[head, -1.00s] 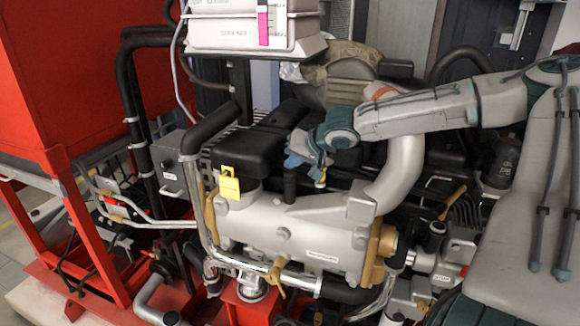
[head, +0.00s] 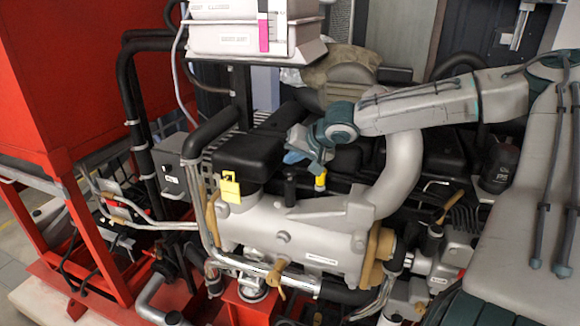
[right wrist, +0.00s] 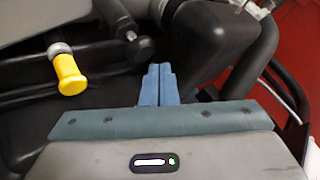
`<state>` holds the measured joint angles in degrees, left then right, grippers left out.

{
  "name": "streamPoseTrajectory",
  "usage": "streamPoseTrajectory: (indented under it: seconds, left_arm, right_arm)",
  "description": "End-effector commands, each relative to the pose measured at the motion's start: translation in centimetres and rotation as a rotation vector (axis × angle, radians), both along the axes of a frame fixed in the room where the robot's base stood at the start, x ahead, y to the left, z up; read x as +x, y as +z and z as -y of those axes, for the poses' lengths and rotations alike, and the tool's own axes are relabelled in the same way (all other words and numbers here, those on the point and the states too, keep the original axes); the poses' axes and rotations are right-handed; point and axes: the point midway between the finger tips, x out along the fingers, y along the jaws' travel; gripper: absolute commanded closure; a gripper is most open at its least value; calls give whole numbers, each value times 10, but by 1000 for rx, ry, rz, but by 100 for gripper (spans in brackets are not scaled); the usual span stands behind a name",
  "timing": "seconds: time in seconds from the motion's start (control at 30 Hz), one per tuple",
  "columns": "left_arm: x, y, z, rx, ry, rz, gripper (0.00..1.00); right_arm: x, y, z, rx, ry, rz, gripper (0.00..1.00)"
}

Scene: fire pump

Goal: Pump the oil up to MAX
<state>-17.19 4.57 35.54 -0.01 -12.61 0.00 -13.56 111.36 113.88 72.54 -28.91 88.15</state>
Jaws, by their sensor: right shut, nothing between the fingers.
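A pale level gauge (head: 273,25) with a magenta strip stands on the front of the light grey box at the top; its marks are too small to read. The grey pump body (head: 285,232) is at the centre, with a short black post (head: 290,187) on it. A yellow cap (head: 320,181) sits just right of the post, and also shows at left in the right wrist view (right wrist: 69,76). My right gripper (head: 293,157) hangs above the post, left of the cap. Its blue fingers (right wrist: 160,72) are together, empty. My left gripper is out of view.
A yellow tag (head: 230,188) hangs on the pump's left end. A black box-shaped part (head: 243,157) lies left of my fingers, and a thick grey pipe (head: 402,165) curves down at right. A red frame (head: 75,200) stands at left.

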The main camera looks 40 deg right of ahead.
Motion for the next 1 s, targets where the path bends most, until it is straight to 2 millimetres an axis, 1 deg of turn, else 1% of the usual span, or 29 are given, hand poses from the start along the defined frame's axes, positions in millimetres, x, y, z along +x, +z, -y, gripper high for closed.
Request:
streamPoseTrajectory:
  seconds: [0.27,0.37,0.8,1.0]
  left_arm:
    - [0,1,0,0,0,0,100]
    - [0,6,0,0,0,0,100]
    - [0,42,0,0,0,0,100]
    - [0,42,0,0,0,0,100]
  right_arm:
    - [0,1,0,0,0,1,100]
    - [0,7,0,0,0,1,100]
    - [0,50,0,0,-1,2,100]
    - [0,50,0,0,0,1,100]
